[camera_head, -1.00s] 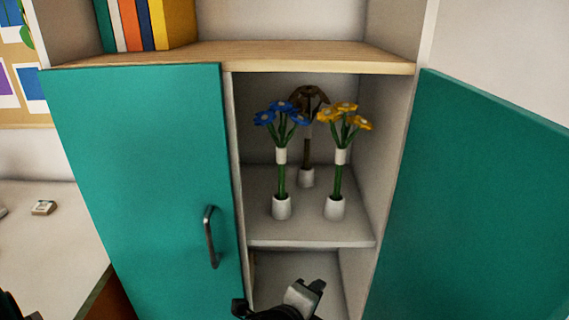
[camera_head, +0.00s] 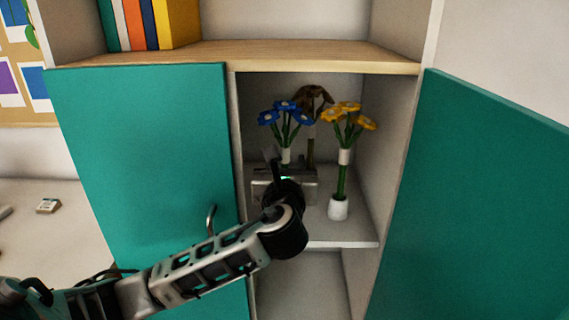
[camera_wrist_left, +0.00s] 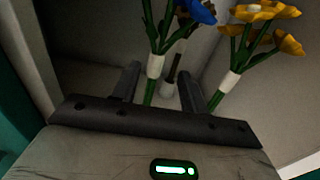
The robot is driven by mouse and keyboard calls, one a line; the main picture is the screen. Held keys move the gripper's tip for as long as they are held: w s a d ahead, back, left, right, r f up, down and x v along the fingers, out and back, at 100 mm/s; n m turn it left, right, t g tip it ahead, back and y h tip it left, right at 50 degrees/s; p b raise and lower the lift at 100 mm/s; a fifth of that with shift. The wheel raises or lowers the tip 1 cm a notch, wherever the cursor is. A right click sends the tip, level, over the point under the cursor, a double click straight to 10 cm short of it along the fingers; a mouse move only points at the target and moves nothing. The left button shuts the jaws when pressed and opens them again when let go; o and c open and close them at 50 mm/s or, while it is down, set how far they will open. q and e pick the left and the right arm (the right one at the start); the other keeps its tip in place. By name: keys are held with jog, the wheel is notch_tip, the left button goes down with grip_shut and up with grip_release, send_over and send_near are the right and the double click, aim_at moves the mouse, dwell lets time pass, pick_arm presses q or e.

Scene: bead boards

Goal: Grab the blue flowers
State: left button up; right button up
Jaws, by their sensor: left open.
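The blue flowers (camera_head: 285,115) stand upright on the cabinet shelf, left of the yellow flowers (camera_head: 348,118). Their lower stem and white base are hidden behind my left gripper (camera_head: 284,172) in the head view. In the left wrist view, the blue flowers' white-banded stem (camera_wrist_left: 154,68) rises between the two dark fingers of my left gripper (camera_wrist_left: 163,85), nearer the left finger. The fingers are apart. I cannot tell whether either touches the stem. My right gripper is not in view.
Brown flowers (camera_head: 312,100) stand behind, between the blue and yellow ones. The left teal door (camera_head: 140,160) is shut, with a handle (camera_head: 211,218); the right teal door (camera_head: 470,200) is open. The wooden shelf (camera_head: 240,54) above holds books.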

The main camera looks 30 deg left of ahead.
aim_at(284, 151)
pick_arm(q)
jog(key=x, duration=0.6)
jog(key=shift+w+a+r+p, duration=0.1)
jog(key=shift+a+r+p, duration=0.1)
jog(key=shift+a+p, duration=0.2)
grip_shut()
